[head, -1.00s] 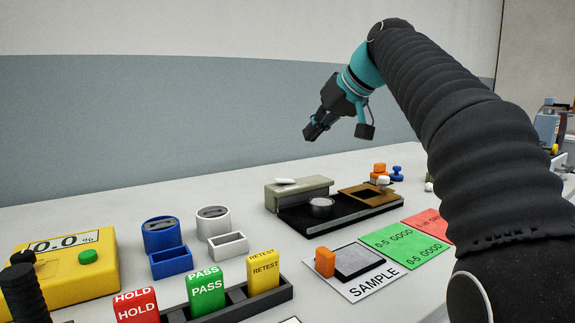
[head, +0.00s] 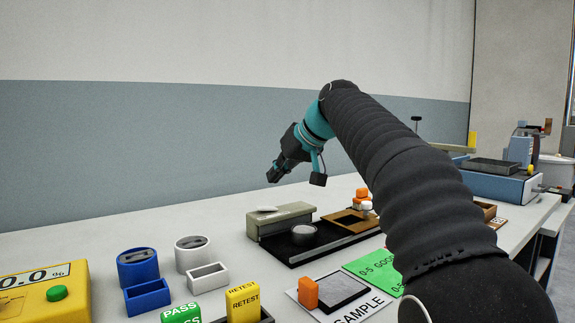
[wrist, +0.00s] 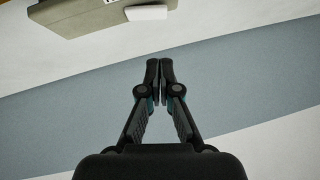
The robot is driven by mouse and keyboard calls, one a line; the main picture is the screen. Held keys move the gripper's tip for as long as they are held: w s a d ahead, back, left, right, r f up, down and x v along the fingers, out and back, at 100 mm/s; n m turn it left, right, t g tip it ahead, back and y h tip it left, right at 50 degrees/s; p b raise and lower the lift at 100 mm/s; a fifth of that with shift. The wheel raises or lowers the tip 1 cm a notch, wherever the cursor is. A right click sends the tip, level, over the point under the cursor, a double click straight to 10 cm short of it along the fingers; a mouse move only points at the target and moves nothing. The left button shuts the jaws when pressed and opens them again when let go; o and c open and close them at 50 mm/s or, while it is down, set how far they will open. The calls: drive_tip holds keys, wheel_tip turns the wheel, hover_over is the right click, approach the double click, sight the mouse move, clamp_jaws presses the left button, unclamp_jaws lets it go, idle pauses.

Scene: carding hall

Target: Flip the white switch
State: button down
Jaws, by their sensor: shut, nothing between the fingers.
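The white switch (head: 267,209) is a small flat white piece on top of a grey-green box (head: 290,217), at the back of the table in the head view. My gripper (head: 272,176) is above the box in the head view, pointing down and left, apart from the switch. In the wrist view its fingertips (wrist: 159,64) are together with nothing between them.
A black tray (head: 335,242) with a round metal piece (head: 304,234) adjoins the box. Blue (head: 138,267) and white (head: 192,254) cylinders stand to the left. Orange and white pieces (head: 364,200) stand to the right. The table behind the cylinders is clear.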

sight(267, 209)
drive_tip(key=f, duration=0.1)
drive_tip(key=a+f, duration=0.1)
drive_tip(key=w+a+f, duration=0.1)
drive_tip(key=f, duration=0.1)
drive_tip(key=shift+w+b, duration=0.1)
drive_tip(key=shift+b, duration=0.3)
drive_tip(key=shift+a+f, duration=0.15)
drive_tip(key=shift+f, duration=0.8)
